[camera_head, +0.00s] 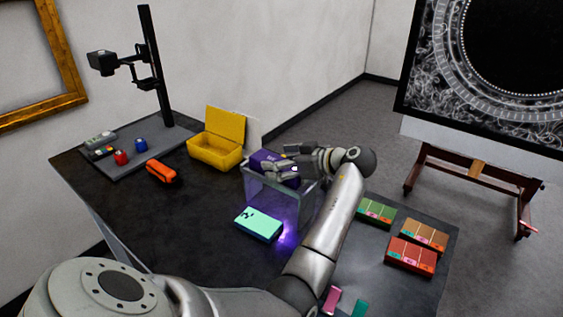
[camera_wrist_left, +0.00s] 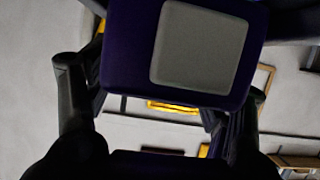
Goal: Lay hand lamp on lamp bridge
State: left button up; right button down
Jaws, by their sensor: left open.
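The hand lamp (camera_head: 265,160) is a purple block that appears to rest on top of the lamp bridge (camera_head: 309,196), a clear see-through stand on the dark table. A violet glow falls on the table under the bridge. My left gripper (camera_head: 284,171) is at the lamp, its fingers open on either side of it. In the left wrist view the lamp (camera_wrist_left: 125,50) shows close up, with a grey panel, between the open fingers (camera_wrist_left: 160,105). I cannot tell whether a finger touches it. My right gripper is not in view.
A mint-coloured block (camera_head: 258,225) lies by the bridge's front. An open yellow box (camera_head: 215,150) and an orange tool (camera_head: 163,172) stand to the left. A camera stand (camera_head: 158,75) rises at the back left. Coloured trays (camera_head: 411,255) lie to the right.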

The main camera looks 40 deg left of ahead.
pick_arm(q)
jog(key=shift+r, duration=0.1)
jog(key=shift+d+r, duration=0.1)
jog(key=shift+r, duration=0.05)
jog(key=b+v, duration=0.2)
jog(key=v, duration=1)
